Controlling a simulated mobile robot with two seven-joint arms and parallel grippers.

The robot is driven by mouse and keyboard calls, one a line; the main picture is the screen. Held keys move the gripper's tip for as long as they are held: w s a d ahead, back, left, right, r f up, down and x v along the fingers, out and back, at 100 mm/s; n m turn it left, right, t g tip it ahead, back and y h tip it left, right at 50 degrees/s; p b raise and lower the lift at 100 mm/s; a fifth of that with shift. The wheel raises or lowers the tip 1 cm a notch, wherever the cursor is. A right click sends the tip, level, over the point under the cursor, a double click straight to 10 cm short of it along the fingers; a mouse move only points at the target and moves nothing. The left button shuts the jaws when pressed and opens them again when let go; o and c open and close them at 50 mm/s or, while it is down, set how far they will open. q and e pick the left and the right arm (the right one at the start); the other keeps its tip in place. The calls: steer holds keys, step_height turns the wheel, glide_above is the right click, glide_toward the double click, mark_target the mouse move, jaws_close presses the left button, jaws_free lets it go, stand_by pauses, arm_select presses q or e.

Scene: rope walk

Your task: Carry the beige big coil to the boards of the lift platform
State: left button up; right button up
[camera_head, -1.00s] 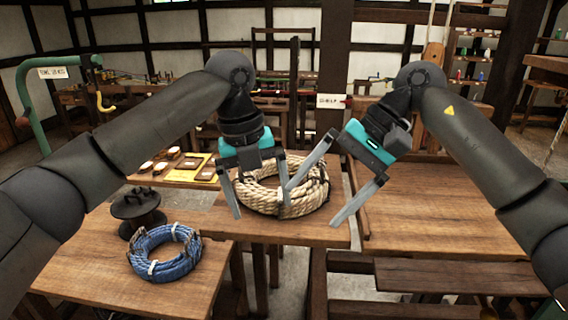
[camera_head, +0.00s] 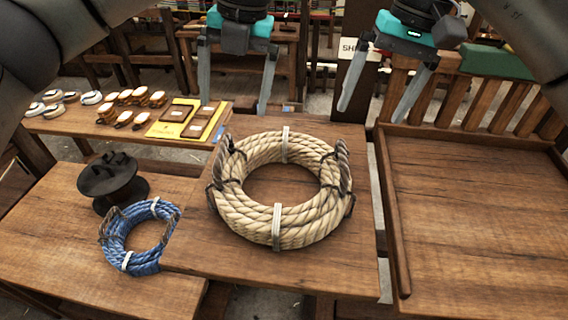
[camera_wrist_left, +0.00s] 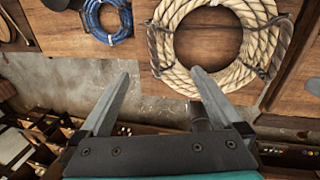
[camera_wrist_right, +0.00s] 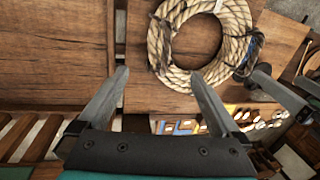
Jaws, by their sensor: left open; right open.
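The beige big coil (camera_head: 248,218) lies flat on a wooden table (camera_head: 330,275) in the middle of the head view. It has white bands and a dark-tied rope loop at its left and right sides. It also shows in the left wrist view (camera_wrist_left: 262,42) and the right wrist view (camera_wrist_right: 160,48). My left gripper (camera_head: 235,110) is open and empty above the coil's far left side. My right gripper (camera_head: 370,112) is open and empty beyond the coil's far right side. Neither touches the coil. Bare boards (camera_head: 480,225), apparently the lift platform, lie to the right.
A blue coil (camera_head: 145,262) and a dark spool (camera_head: 112,182) stand on the lower left table. A back left table holds small items and a yellow board (camera_head: 170,128). A raised edge (camera_head: 393,220) and a slatted rail (camera_head: 485,103) bound the right-hand boards, which are clear.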

mark_target(228, 166)
arm_select(q)
steer(key=a+f, duration=0.1)
steer(key=f, duration=0.4)
steer(key=a+f, duration=0.1)
steer(key=f, duration=0.4)
steer(key=a+f, duration=0.1)
steer(key=f, duration=0.4)
steer(key=shift+s, duration=0.25)
arm_select(e)
steer(key=a+f, duration=0.1)
steer(key=f, duration=0.4)
steer(key=a+f, duration=0.1)
steer(key=f, duration=0.4)
steer(key=a+f, duration=0.1)
steer(key=f, duration=0.4)
steer(key=shift+s, duration=0.25)
steer(key=shift+r, duration=0.1)
arm_select(q)
steer(key=shift+r, duration=0.1)
jaws_close()
arm_select(e)
jaws_close()
steer(key=shift+r, duration=0.1)
